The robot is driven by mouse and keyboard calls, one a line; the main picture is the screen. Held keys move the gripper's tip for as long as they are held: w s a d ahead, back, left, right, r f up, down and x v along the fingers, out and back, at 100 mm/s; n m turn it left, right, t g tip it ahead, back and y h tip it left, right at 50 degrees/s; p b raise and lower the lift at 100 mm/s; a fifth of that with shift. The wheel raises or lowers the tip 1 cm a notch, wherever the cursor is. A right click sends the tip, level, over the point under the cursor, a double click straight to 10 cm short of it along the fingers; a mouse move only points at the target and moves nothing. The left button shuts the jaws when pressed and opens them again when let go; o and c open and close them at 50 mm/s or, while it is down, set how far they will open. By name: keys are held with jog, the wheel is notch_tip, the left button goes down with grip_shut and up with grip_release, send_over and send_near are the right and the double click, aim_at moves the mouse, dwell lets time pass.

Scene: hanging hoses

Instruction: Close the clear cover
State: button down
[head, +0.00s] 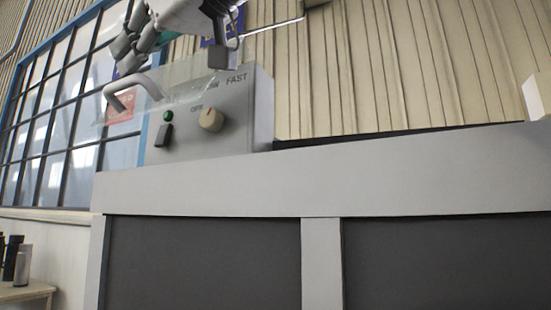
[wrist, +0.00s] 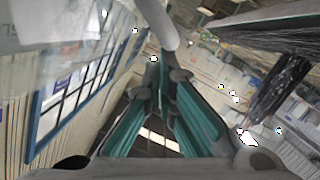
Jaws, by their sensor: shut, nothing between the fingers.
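The clear cover (head: 180,82) is raised and sticks out at a slant from the front of the grey control box (head: 258,110). Its bent grey handle (head: 122,96) is at the cover's left end. Behind and below the cover are a beige knob (head: 211,120), a green light and a dark switch. My gripper (head: 124,62) is just above the handle in the head view. In the wrist view its teal-sided fingers (wrist: 165,78) are shut and empty, with a thick grey bar (wrist: 158,24), likely the handle, just beyond the tips. I cannot tell whether they touch.
The box stands on a grey-framed cabinet (head: 200,190) with dark panels. A blue-framed window (head: 60,95) and a corrugated wall (head: 400,70) are behind. A small table (head: 25,292) with dark bottles is at lower left.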

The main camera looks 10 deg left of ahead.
aim_at(154, 95)
jog(key=f+n+b, duration=0.1)
jog(key=w+f+b, duration=0.1)
jog(key=b, duration=0.1)
jog(key=w+f+n+t+b, duration=0.1)
jog(key=f+b, duration=0.1)
jog(key=shift+d+f+n, duration=0.1)
jog(key=shift+d+n, duration=0.15)
jog(key=shift+n, duration=0.05)
jog(key=shift+w+d+f+n+b, duration=0.15)
jog(key=shift+w+f+n+b, duration=0.35)
jog(key=shift+b, duration=0.3)
jog(key=shift+w+d+f+b, duration=0.2)
jog(key=shift+w+f+b, duration=0.4)
jog(key=shift+b, duration=0.35)
